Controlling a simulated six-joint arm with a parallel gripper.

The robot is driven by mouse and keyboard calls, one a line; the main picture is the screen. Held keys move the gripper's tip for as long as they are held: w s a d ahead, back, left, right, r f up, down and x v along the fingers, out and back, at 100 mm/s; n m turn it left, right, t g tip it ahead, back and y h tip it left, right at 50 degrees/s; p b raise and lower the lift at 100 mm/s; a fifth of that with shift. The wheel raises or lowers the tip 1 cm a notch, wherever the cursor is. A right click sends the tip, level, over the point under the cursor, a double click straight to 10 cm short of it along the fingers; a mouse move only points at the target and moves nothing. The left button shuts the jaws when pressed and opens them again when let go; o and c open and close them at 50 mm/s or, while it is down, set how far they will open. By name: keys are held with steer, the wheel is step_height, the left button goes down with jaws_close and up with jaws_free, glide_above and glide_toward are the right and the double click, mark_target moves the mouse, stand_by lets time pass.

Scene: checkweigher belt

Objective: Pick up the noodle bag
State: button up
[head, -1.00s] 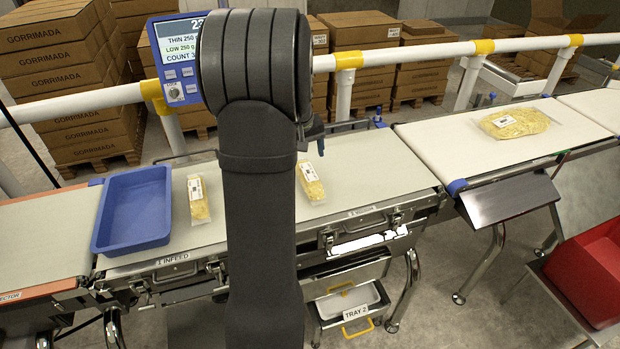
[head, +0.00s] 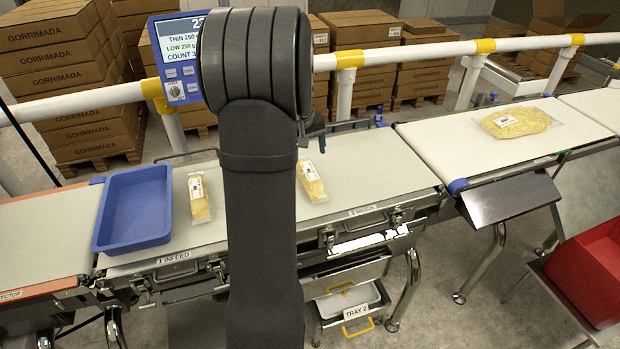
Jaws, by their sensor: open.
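Three clear bags with pale yellow contents and white labels are in the head view, and I cannot tell by print which is the noodle bag. A large, wide bag (head: 516,123) lies flat on the right-hand belt. A slim bag (head: 312,182) lies on the middle belt, just right of my arm. Another slim bag (head: 199,198) lies left of my arm, beside the blue tray. My gripper (head: 321,143) is mostly hidden behind my arm; only a dark finger part shows, above and beyond the middle slim bag. It is open, and no bag is seen in it.
An empty blue tray (head: 134,238) sits on the infeed belt. A white rail (head: 400,58) and a blue weigh display (head: 180,60) stand behind the belts. A red bin (head: 590,270) is at lower right. The middle belt (head: 380,165) has free room right of the slim bag.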

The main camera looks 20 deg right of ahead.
step_height(320, 180, up, 7)
steer(key=g, duration=0.1)
steer(key=f, duration=1.2)
steer(key=shift+w+d, duration=0.4)
steer(key=shift+w+d+f, duration=0.15)
steer(key=shift+f, duration=1.15)
steer(key=shift+w+d+f, duration=0.1)
steer(key=shift+f, duration=1.2)
steer(key=c, duration=1.3)
steer(key=shift+r, duration=0.1)
step_height(320, 180, up, 4)
steer(key=shift+r, duration=0.2)
steer(key=s+d+r, duration=0.2)
steer(key=s, duration=0.1)
steer(key=s+d+r, duration=0.2)
steer(key=s, duration=0.1)
steer(key=s+d+r, duration=0.2)
steer(key=s+d, duration=0.1)
steer(key=shift+s+r, duration=0.2)
steer(key=shift+r, duration=0.1)
